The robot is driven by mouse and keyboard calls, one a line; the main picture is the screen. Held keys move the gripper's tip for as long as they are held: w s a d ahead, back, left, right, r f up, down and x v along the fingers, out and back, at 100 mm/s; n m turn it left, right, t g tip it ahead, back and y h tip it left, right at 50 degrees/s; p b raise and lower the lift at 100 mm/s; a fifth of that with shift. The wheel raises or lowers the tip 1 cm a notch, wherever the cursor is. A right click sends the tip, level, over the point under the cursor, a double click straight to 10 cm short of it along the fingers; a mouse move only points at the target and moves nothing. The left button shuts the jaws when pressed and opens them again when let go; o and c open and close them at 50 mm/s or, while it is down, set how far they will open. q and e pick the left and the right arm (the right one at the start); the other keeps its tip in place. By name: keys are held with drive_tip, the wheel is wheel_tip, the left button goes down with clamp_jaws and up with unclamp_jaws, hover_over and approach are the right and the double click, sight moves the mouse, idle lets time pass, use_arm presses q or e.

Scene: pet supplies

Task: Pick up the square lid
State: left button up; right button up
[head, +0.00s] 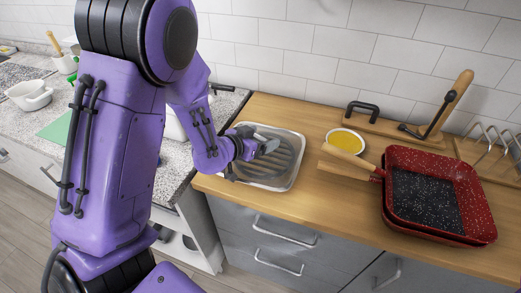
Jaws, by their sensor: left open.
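The square lid (281,173) is a rounded-square grey piece with a pale metallic rim and a darker, ridged middle. It lies flat near the left end of the wooden counter. My left gripper (267,149) is over the lid's left-middle part, reaching in from the left, and is open. The gripper hides part of the lid, including whatever is at its centre. I cannot tell whether the fingers touch it. My right gripper is not in view.
A small bowl with yellow contents (346,140) and red speckled square pans (462,190) with wooden handles stand right of the lid. A wooden board (386,127) and a wire rack (492,142) are behind. The counter's front edge is close to the lid.

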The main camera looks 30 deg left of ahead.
use_arm(q)
drive_tip(key=shift+s, duration=0.1)
drive_tip(key=c, duration=0.4)
clamp_jaws()
drive_tip(key=shift+r, duration=0.1)
drive_tip(key=shift+r, duration=0.1)
